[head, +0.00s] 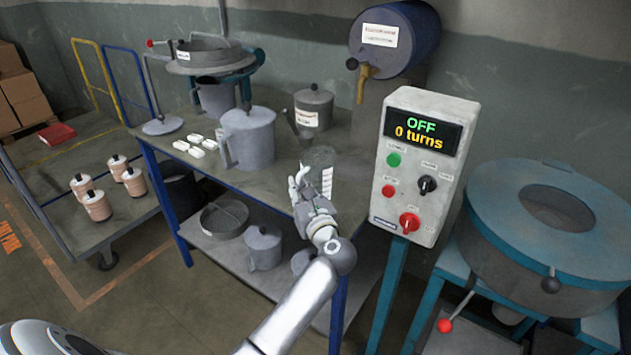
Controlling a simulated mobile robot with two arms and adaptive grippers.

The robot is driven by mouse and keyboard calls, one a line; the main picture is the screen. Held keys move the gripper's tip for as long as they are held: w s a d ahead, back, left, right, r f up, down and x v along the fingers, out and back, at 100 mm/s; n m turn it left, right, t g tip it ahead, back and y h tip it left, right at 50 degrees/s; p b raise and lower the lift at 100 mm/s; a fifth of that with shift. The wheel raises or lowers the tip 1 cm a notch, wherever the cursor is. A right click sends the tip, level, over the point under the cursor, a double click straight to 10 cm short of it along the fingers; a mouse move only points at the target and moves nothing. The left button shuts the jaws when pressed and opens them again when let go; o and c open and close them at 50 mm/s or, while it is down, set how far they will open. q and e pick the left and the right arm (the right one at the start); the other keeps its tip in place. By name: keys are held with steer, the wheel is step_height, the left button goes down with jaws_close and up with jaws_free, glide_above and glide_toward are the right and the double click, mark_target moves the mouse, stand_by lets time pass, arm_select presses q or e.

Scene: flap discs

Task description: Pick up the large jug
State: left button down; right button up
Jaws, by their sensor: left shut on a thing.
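A large grey lidded jug (248,138) stands upright on the workbench, its handle on the left. A clear vessel with white scale marks (326,180) stands near the bench's front right edge, apart from the grey jug. My left gripper (301,178) is at the left side of this clear vessel, shut on it; the fingers partly hide the contact. A second grey jug (214,98) stands farther back under a round sieve, and a smaller lidded jug (263,248) sits on the lower shelf. My right gripper is not in view.
A grey can with a label (314,108) and several white blocks (196,145) are on the workbench (180,172). A control box (417,165) reading OFF stands close right of my gripper. A blue drum machine (550,225) is farther right. Bottles stand on a cart at left.

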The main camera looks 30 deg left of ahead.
mark_target(299, 179)
arm_select(q)
steer(key=shift+r, duration=0.1)
steer(key=shift+r, duration=0.45)
step_height(299, 179, up, 2)
steer(key=shift+r, duration=0.15)
steer(key=s+d+r, duration=0.1)
steer(key=s+r, duration=0.8)
steer(key=s, duration=0.5)
steer(key=shift+d+r, duration=0.15)
steer(key=shift+r, duration=0.2)
